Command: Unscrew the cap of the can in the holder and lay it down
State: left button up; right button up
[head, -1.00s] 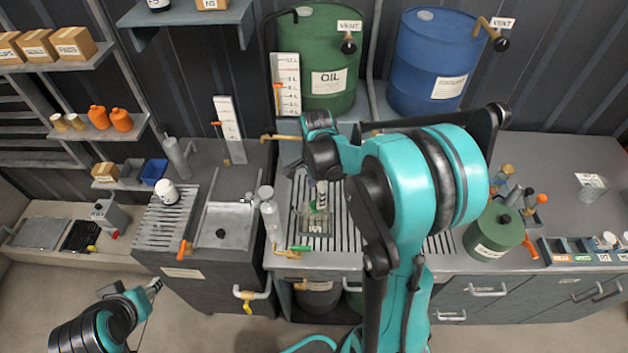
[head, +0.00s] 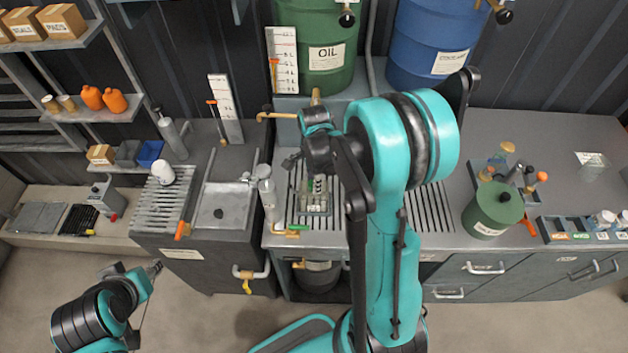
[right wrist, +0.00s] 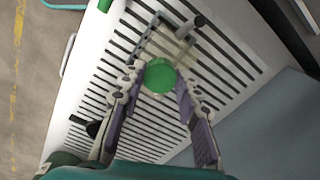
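In the right wrist view a round green cap (right wrist: 160,77) lies between the fingertips of my right gripper (right wrist: 161,82). The fingers are spread, one on each side of the cap, with what looks like a narrow gap. The can's body is hidden beneath the cap in that view. A pale, see-through holder (head: 314,209) stands on the slatted drain board, below the right gripper in the head view. The right fingertips are hard to make out there. My left gripper (head: 154,269) is low at the left, over the floor, away from the bench; its fingers are too small to judge.
A valve with a green handle (head: 298,228) is at the front edge of the drain board (head: 434,215). A clear bottle (head: 268,200) stands left of the holder. A large green can (head: 493,209) stands to the right. The sink (head: 221,203) is at the left.

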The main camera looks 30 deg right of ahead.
jog(key=o, duration=0.4)
jog(key=c, duration=0.4)
jog(key=shift+n+b, duration=0.3)
jog(key=shift+n, duration=2)
jog(key=shift+n+b, duration=0.45)
jog(key=shift+n, duration=0.55)
jog(key=n, duration=0.2)
jog(key=shift+n, duration=0.3)
